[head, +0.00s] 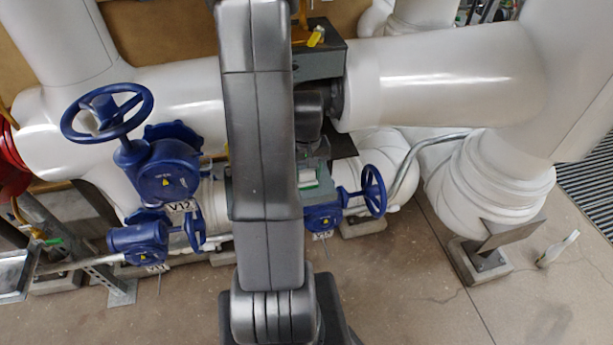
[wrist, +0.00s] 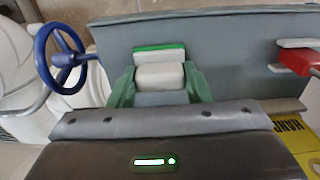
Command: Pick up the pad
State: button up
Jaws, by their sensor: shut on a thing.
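The pad (wrist: 160,75) is a small pale block. In the wrist view it sits between the two green fingers of my gripper (wrist: 158,84), which are shut on it. A white piece with a bright green strip (wrist: 160,51) shows just beyond the pad; I cannot tell whether it is part of it. A grey flat surface (wrist: 232,45) lies behind; I cannot tell whether the pad touches it. In the head view a small white and green piece (head: 307,178) shows beside my arm, which hides much of the area around my gripper.
Blue handwheels stand near, one at left in the wrist view (wrist: 62,58) and one right of my arm in the head view (head: 373,190). A red-handled item (wrist: 296,60) is at right. White pipes (head: 455,75) run behind. Floor at front right (head: 420,290) is clear.

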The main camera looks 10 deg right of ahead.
aim_at(307, 171)
notch_tip(307, 171, up, 10)
dwell(0.6)
